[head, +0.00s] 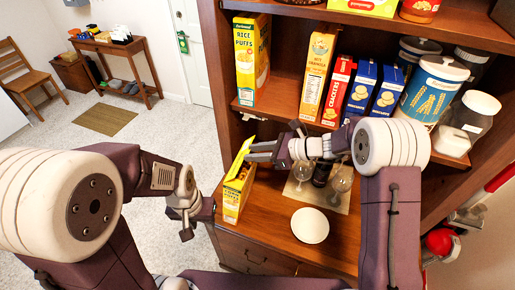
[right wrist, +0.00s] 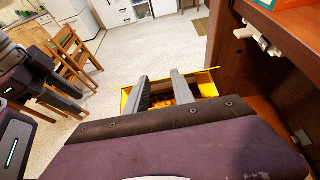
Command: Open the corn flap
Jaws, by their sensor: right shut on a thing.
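The yellow corn box (head: 232,199) stands upright at the left end of the hutch counter. A yellow flap (head: 242,156) stands up and tilted at its top. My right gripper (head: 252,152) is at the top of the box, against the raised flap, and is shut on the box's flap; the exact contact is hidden. In the right wrist view its fingers (right wrist: 159,92) reach over the box's open top (right wrist: 182,91), and brown-orange contents show inside. My left gripper (head: 196,218) is just left of the box, apart from it; its jaw state is unclear.
The shelf above holds Rice Puffs (head: 252,60), other boxes and canisters. The hutch's side wall rises beside the corn box. Open floor lies left.

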